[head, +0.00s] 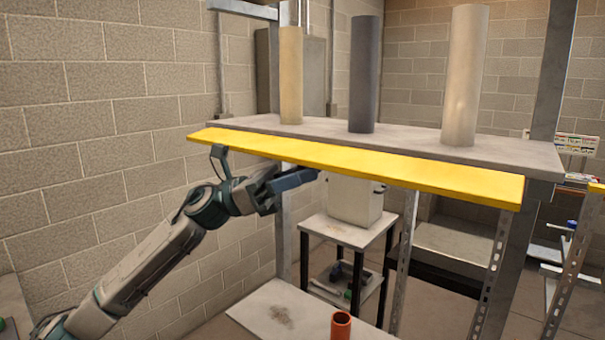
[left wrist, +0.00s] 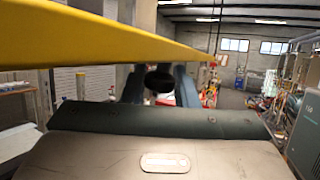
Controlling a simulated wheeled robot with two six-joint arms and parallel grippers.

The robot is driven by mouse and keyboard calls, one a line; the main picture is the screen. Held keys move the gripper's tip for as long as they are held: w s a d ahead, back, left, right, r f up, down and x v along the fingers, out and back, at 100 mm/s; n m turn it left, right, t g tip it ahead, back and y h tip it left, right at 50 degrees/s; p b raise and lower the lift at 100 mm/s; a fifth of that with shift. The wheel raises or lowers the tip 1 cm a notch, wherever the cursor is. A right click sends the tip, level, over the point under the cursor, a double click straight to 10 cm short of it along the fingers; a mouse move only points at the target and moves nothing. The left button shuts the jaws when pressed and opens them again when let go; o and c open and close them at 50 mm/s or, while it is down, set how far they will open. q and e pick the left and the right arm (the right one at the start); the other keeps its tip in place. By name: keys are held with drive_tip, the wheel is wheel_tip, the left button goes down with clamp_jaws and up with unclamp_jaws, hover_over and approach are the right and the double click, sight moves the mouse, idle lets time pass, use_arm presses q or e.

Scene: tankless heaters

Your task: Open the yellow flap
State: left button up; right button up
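The yellow flap (head: 365,165) is a long flat board along the front edge of a grey shelf. It stands out from the shelf, its broad face showing. My left gripper (head: 297,180) is below the flap, left of its middle, pointing right. In the left wrist view the flap (left wrist: 100,42) crosses above my gripper (left wrist: 158,88). Its two fingers are apart there, with a dark round shape between them that I cannot identify. No contact between fingers and flap is clear. My right gripper is in neither view.
The shelf (head: 400,140) carries a tan cylinder (head: 291,75), a dark grey cylinder (head: 363,75) and a beige cylinder (head: 465,75). Below are a white container (head: 355,200) on a small stand, and an orange cup (head: 341,325) on a lower surface. Perforated metal posts (head: 404,262) stand beneath the flap.

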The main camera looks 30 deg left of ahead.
use_arm(q)
clamp_jaws()
drive_tip(key=shift+s+a+r+n+t+y, duration=0.15)
drive_tip(key=shift+n+y, duration=0.1)
drive_tip(key=shift+n, duration=0.25)
drive_tip(key=shift+s+d+r+n+t+y, duration=0.1)
drive_tip(key=shift+r+n+t+y, duration=0.15)
drive_tip(key=shift+n, duration=0.25)
drive_tip(key=shift+s+a+r+n+t+y, duration=0.1)
drive_tip(key=shift+n+y, duration=0.2)
drive_tip(key=shift+n, duration=0.2)
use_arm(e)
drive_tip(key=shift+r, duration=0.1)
